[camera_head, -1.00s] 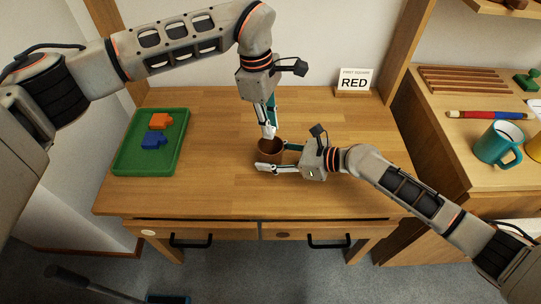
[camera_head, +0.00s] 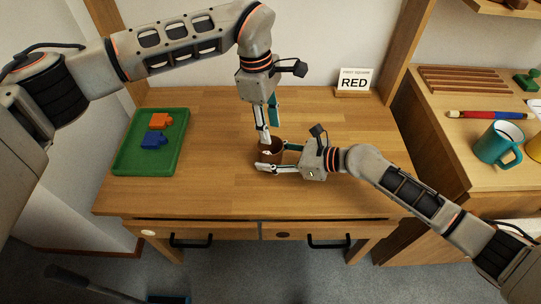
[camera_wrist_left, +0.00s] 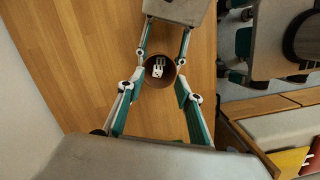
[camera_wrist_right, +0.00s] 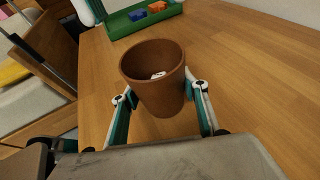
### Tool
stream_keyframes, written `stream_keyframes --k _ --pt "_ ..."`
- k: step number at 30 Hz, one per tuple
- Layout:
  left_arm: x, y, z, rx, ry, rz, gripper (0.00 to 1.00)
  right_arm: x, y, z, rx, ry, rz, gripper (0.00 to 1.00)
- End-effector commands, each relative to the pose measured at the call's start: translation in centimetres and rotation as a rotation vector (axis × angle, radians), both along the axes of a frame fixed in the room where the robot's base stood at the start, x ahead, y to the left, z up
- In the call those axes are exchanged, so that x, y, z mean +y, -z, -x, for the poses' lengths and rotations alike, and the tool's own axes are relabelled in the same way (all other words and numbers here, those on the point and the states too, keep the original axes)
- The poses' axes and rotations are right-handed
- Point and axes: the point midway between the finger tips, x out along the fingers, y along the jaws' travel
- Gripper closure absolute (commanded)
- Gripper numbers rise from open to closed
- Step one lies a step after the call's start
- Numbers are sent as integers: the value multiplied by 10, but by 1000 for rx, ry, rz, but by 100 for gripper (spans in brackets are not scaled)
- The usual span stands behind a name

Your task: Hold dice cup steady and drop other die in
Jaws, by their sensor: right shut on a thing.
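The brown dice cup (camera_head: 272,156) stands upright on the wooden desk. My right gripper (camera_head: 276,158) is shut on the cup's sides, one finger on each side. My left gripper (camera_head: 268,131) points down just above the cup, with its fingers spread apart and nothing between them. In the left wrist view, the left gripper (camera_wrist_left: 160,88) is open over the cup (camera_wrist_left: 171,84). White dice with dark pips (camera_wrist_left: 157,71) lie inside the cup; I cannot clearly tell how many. The right wrist view shows white (camera_wrist_right: 158,75) inside the cup (camera_wrist_right: 158,98).
A green tray (camera_head: 126,163) with an orange block (camera_head: 160,121) and a blue block (camera_head: 154,141) is at the left. A sign reading RED (camera_head: 355,82) stands at the back. A teal mug (camera_head: 493,146) is on the right-hand counter. The desk around the cup is mostly clear.

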Motion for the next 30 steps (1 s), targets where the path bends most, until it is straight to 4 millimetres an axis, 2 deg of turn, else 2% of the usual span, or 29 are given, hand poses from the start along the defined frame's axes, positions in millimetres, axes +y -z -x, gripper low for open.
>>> stream_keyframes --k 15,21,30 --pt "13 -94 -6 -4 -2 -1 65 0 1 0 0 0 1 78" --pt "16 -110 -6 -1 0 -1 65 0 1 0 0 0 1 78" --pt "16 -112 -6 0 0 0 65 0 1 0 0 0 1 78"
